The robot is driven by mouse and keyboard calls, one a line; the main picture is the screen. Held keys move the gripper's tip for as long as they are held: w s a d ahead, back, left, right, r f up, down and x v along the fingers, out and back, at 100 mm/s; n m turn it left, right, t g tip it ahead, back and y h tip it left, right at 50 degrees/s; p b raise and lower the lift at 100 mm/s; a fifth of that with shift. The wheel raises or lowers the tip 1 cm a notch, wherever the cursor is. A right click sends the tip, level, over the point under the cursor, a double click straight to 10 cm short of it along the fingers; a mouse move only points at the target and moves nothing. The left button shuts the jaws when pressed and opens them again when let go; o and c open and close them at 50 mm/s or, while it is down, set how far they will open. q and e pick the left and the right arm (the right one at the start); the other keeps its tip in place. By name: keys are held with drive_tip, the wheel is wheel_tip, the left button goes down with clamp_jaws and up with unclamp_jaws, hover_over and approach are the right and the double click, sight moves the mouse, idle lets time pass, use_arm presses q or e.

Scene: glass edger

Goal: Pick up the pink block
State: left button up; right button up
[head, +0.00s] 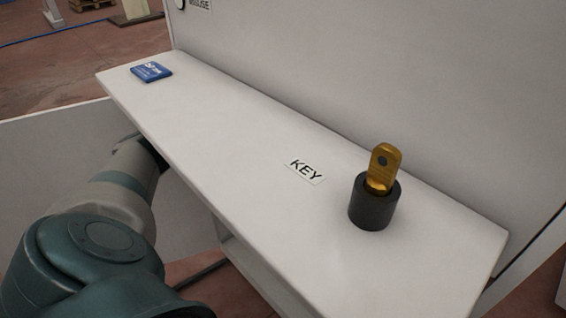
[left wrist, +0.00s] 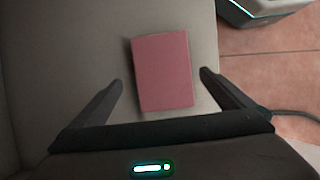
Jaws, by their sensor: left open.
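The pink block (left wrist: 163,73) shows in the left wrist view, lying on a pale grey surface (left wrist: 60,50). It looks like a flat rectangle, tilted slightly. My left gripper (left wrist: 162,82) is open, with one finger on each side of the block's near part and gaps on both sides. I cannot tell how high the fingers are above the surface. The pink block is not visible in the head view. There my left arm comes in from the left, and its gripper is hidden behind the shelf edge. My right gripper is not in view.
In the head view, a white shelf (head: 235,150) holds a blue box (head: 151,72), a KEY label (head: 305,171) and a black cylinder (head: 374,208) with a brass key (head: 383,165) standing in it. A grey wall panel (head: 400,80) rises behind. Reddish floor (left wrist: 265,65) lies right of the block's surface.

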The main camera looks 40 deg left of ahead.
use_arm(q)
drive_tip(key=x, duration=0.4)
drive_tip(key=shift+s+a+f, duration=0.15)
drive_tip(key=shift+s+a, duration=0.05)
drive_tip(key=shift+s, duration=0.05)
drive_tip(key=shift+d+f, duration=0.2)
drive_tip(key=shift+f, duration=0.35)
drive_tip(key=shift+c, duration=0.6)
drive_tip(key=c, duration=1)
